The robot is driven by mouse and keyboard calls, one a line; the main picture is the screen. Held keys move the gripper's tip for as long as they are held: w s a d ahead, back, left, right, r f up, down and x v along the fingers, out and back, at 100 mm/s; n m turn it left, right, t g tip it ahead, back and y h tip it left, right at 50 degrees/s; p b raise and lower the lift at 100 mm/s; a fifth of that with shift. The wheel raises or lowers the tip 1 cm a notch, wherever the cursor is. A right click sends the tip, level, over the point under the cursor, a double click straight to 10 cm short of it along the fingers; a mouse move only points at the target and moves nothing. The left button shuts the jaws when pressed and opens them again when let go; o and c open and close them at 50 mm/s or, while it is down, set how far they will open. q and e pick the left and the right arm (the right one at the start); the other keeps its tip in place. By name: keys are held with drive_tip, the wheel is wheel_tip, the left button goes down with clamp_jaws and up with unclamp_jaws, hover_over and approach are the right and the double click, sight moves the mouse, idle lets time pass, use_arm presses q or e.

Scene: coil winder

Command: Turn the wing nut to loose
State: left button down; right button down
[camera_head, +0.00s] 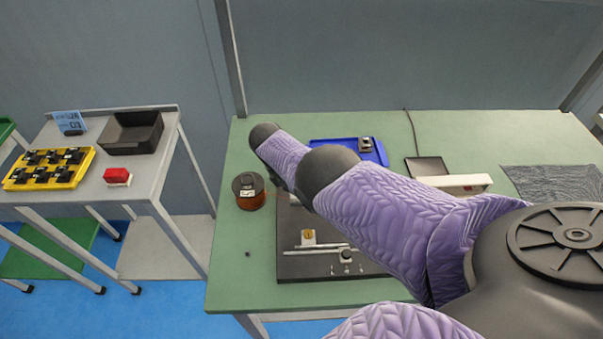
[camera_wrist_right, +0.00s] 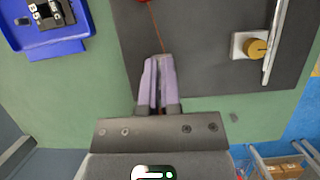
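The dark winder base plate (camera_head: 300,268) lies on the green table, partly covered by my right arm. No wing nut can be made out for sure. A brass-coloured round piece (camera_head: 308,236) sits on a pale block on the plate; a similar one (camera_wrist_right: 257,48) shows at the right of the right wrist view, beside a pale bar. In the head view my right gripper is hidden; my left gripper is out of view.
A copper-coloured spool (camera_head: 249,191) stands left of the plate. A blue tray (camera_head: 325,153) with a dark part lies behind; it also shows in the wrist view (camera_wrist_right: 50,46). A white bar-shaped device (camera_head: 455,184) and grey mat (camera_head: 550,183) lie right. The table's front-left is mostly clear.

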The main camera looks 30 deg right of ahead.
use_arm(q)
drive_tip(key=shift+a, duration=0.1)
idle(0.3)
use_arm(e)
drive_tip(key=c, duration=1.3)
unclamp_jaws()
drive_tip(key=o, duration=0.5)
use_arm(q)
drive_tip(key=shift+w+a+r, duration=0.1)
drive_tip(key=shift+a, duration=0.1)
